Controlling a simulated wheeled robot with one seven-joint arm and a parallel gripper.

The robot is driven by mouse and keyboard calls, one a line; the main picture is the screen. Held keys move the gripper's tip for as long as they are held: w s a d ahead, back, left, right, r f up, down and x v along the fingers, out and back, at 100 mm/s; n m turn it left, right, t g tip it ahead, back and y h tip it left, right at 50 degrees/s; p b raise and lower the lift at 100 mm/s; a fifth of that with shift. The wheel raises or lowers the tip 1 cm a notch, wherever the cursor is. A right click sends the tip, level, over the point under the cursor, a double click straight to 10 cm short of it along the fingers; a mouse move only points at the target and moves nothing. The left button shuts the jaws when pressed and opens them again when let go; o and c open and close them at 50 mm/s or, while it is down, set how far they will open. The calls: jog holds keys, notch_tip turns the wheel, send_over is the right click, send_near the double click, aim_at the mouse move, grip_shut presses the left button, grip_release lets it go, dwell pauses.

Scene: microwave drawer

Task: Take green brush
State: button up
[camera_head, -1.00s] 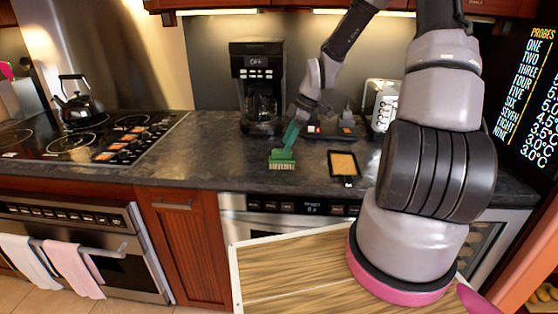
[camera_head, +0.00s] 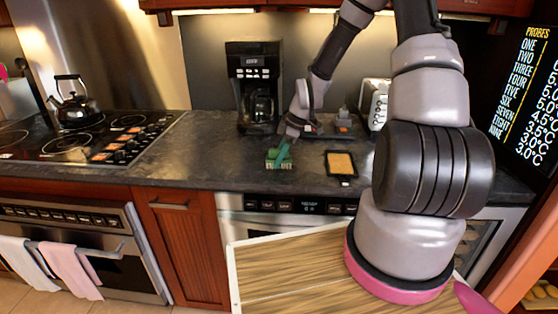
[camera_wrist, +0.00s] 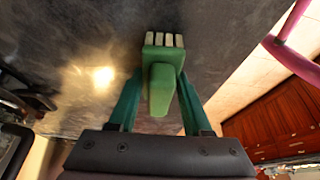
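The green brush (camera_head: 275,163) lies on the dark counter (camera_head: 222,165), in front of the coffee maker. Its pale bristles face the front edge in the head view. My gripper (camera_head: 281,154) is down at the brush, its green fingers overlapping it in that view. In the wrist view the brush (camera_wrist: 162,75) sits between the two fingers of my gripper (camera_wrist: 161,73). The fingers stand apart, one on each side, with gaps beside the handle. The tips come close to the brush head; whether they touch it is unclear.
A black coffee maker (camera_head: 256,88) stands behind the brush. A dark-framed tan board (camera_head: 341,164) lies to its right, and a toaster (camera_head: 374,103) is farther right. The stove (camera_head: 75,140) with a kettle (camera_head: 72,103) is at the left. Counter left of the brush is clear.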

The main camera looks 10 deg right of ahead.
aim_at(279, 149)
grip_shut()
jog(key=shift+r, duration=0.3)
notch_tip(279, 149, up, 10)
jog(key=shift+f, duration=0.25)
jog(key=shift+o, duration=2.3)
grip_release()
jog(key=c, duration=0.5)
